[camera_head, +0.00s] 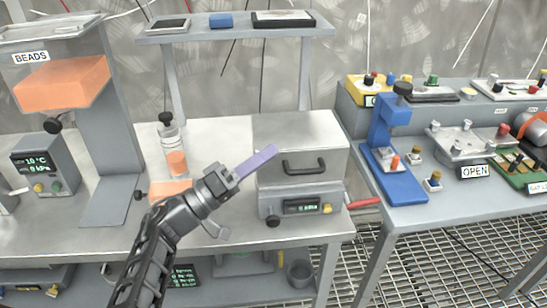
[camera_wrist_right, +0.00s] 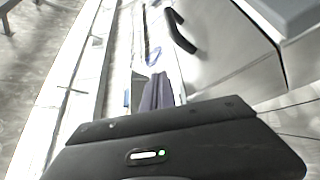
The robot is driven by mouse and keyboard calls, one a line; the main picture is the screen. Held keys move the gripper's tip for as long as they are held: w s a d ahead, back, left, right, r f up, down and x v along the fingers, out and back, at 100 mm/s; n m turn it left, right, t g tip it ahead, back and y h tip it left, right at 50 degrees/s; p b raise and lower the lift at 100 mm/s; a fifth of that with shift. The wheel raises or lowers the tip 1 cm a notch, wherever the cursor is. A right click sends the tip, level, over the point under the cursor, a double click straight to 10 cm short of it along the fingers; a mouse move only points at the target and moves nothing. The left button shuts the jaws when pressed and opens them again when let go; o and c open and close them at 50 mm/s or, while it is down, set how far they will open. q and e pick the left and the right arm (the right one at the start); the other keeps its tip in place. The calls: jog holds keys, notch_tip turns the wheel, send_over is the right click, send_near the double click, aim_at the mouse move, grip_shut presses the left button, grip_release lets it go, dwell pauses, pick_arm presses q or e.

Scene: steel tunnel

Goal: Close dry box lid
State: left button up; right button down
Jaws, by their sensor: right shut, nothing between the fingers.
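The dry box is a grey metal box whose lid (camera_head: 298,133) carries a black bar handle (camera_head: 304,166) on its front. The lid appears to lie down over the base (camera_head: 318,196), which has a small green display and knobs; I cannot tell if it is fully shut. My right gripper (camera_head: 257,162), with purple fingers, is shut and empty at the box's front left edge, left of the handle. Whether it touches is unclear. In the right wrist view the fingers (camera_wrist_right: 155,92) are together, with the handle (camera_wrist_right: 180,30) beyond them. My left gripper is out of view.
A clear bottle (camera_head: 169,138) and an orange block (camera_head: 170,188) stand left of the box. A raised shelf (camera_head: 235,29) is behind. A red-handled lever (camera_head: 362,202) sticks out right of the box. A second table with a blue press (camera_head: 388,130) stands farther right.

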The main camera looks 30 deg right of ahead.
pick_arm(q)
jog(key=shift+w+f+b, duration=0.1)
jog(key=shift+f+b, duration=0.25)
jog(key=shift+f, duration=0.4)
pick_arm(e)
jog(key=w+a+f, duration=0.3)
jog(key=a+f, duration=0.1)
jog(key=a, duration=0.3)
jog(key=shift+f, duration=0.35)
